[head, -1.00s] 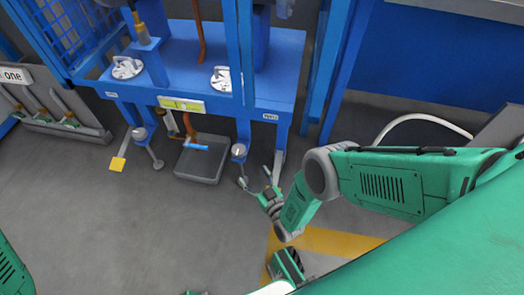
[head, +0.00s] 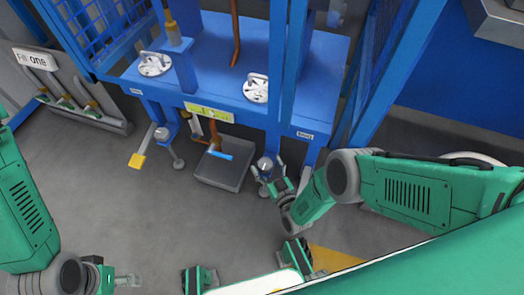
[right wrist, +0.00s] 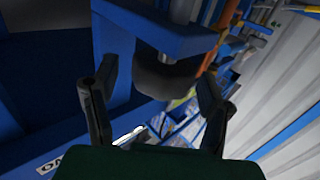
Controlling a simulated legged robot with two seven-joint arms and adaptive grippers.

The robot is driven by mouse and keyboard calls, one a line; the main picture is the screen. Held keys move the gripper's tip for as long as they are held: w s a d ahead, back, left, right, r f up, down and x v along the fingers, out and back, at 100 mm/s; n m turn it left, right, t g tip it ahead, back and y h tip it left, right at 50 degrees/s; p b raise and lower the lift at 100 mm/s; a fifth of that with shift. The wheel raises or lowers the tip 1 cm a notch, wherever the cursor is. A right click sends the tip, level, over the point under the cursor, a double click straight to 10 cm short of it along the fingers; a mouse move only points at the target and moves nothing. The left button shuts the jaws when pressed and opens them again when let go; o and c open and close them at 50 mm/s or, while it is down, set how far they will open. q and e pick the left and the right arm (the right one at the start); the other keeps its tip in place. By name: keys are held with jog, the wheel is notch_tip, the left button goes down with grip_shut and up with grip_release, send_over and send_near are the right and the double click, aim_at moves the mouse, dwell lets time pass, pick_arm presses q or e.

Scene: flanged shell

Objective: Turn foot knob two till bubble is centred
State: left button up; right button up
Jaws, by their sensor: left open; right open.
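Two grey round foot knobs show on the blue frame's front legs in the head view: a left knob (head: 162,133) and a right knob (head: 264,164). The tags by them are too small to read. My right gripper (head: 270,175) is open at the right knob, with a finger on either side. In the right wrist view the open fingers (right wrist: 158,84) flank a dark round knob (right wrist: 168,76); I cannot tell whether they touch it. A yellow-green strip (head: 209,112) on the frame may be the level; no bubble can be made out. My left gripper (head: 128,281) is open and empty at lower left.
A grey rack (head: 75,100) stands at far left.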

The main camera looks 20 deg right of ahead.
jog(key=shift+w+a, duration=0.2)
jog(key=shift+w, duration=0.2)
pick_arm(q)
jog(key=shift+w+a, duration=0.1)
jog(key=shift+w, duration=0.25)
pick_arm(e)
jog(key=c, duration=1.2)
jog(key=shift+a+m+h, duration=0.15)
jog(key=shift+m+h, duration=1.35)
jog(key=shift+h, duration=0.7)
jog(key=shift+m+h, duration=0.9)
jog(key=shift+h, duration=0.7)
jog(key=o, duration=1.2)
jog(key=shift+s, duration=0.15)
